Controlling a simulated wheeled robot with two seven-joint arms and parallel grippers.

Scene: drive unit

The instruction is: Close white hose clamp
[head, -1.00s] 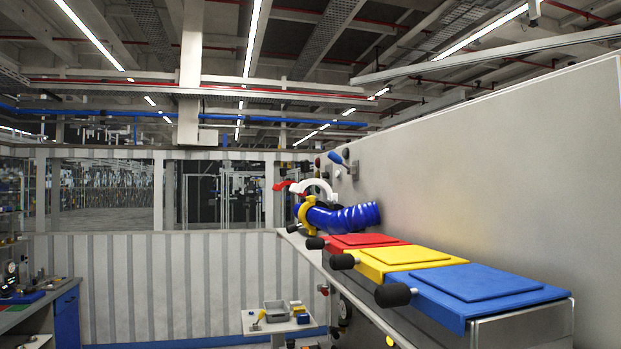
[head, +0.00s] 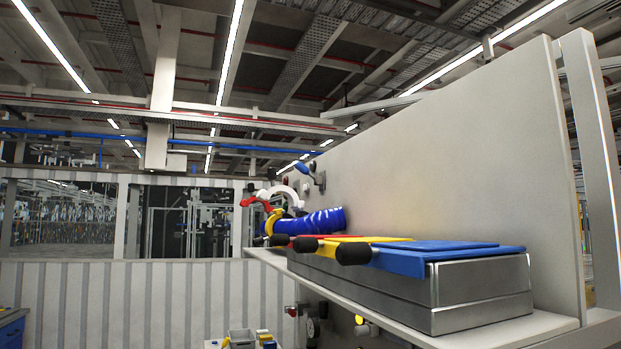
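The white hose clamp (head: 285,191) shows in the head view as a raised, curved white arc at the far left end of the shelf. It appears to stand open, above the blue corrugated hose (head: 322,221). A red clamp part (head: 250,201) sticks out to its left, and a yellow clamp part (head: 271,220) curves at the hose's left end. Neither of my grippers is in view.
A shelf (head: 480,333) on a grey wall panel (head: 440,170) carries metal boxes with red, yellow and blue lids (head: 440,258) and black knobs (head: 353,253). A blue-handled lever (head: 303,167) is on the panel.

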